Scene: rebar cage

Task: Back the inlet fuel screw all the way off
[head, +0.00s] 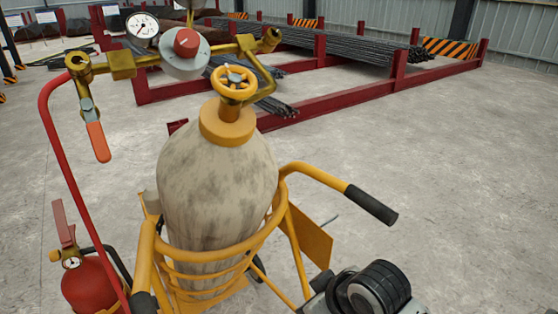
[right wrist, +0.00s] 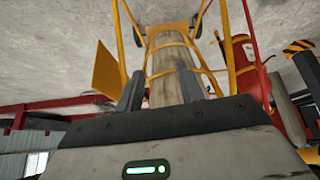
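A worn beige gas cylinder (head: 215,190) stands in a yellow cart (head: 282,225). A yellow handwheel (head: 234,82) sits on its neck. Above it is a brass regulator assembly with a round grey body and a red knob (head: 187,42), a white-faced gauge (head: 142,27) and a brass fitting (head: 272,38) at the right end. An orange lever (head: 97,142) hangs at the left end. Which part is the inlet fuel screw I cannot tell for sure. My right gripper (right wrist: 160,88) is open, its two fingers apart, with the cylinder (right wrist: 172,62) beyond them. My left gripper is not in view.
The cart's black-gripped handle (head: 370,205) juts right. Red racks with steel bars (head: 330,48) stand behind. The concrete floor at right is clear.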

